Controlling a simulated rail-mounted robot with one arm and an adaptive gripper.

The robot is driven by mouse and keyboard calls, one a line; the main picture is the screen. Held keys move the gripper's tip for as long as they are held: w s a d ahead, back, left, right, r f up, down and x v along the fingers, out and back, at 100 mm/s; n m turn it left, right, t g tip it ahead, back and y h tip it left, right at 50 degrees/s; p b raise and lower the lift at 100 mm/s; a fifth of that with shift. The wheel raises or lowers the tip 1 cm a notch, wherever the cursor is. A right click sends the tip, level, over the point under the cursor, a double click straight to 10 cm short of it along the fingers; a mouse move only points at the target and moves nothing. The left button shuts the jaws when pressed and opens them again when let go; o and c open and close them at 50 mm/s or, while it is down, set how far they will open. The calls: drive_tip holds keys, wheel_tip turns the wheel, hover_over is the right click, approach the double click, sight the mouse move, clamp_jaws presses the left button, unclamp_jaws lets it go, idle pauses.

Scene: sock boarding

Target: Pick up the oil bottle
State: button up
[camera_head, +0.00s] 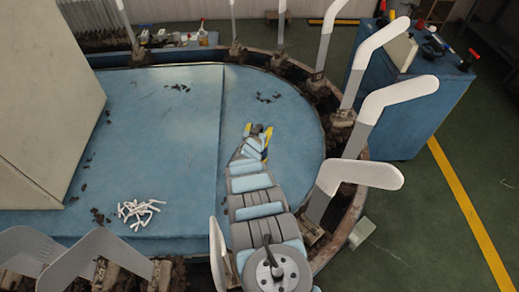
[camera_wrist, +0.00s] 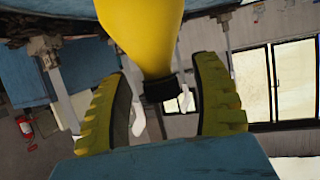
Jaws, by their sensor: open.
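A smooth yellow body with a black cap, which looks like the oil bottle (camera_wrist: 145,35), is at the top middle of the wrist view. Its black cap end lies between my gripper's fingers, and its other end is cut off by the frame edge. That view is upside down. My gripper (camera_wrist: 163,100) is open, with one yellow, dark-padded finger on each side and gaps to the cap. In the head view my gripper (camera_head: 258,133) is over the right part of the round blue table (camera_head: 180,110). The bottle is hard to tell from the fingers there.
Upright sock boards (camera_head: 376,50) ring the table rim close to my arm's right. A pile of small white pieces (camera_head: 137,212) and dark crumbs lie on the blue surface. A large pale box (camera_head: 45,100) is at left. A blue cabinet (camera_head: 415,110) with items stands at right.

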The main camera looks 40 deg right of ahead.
clamp_jaws()
idle(0.3)
drive_tip(key=shift+r, duration=0.2)
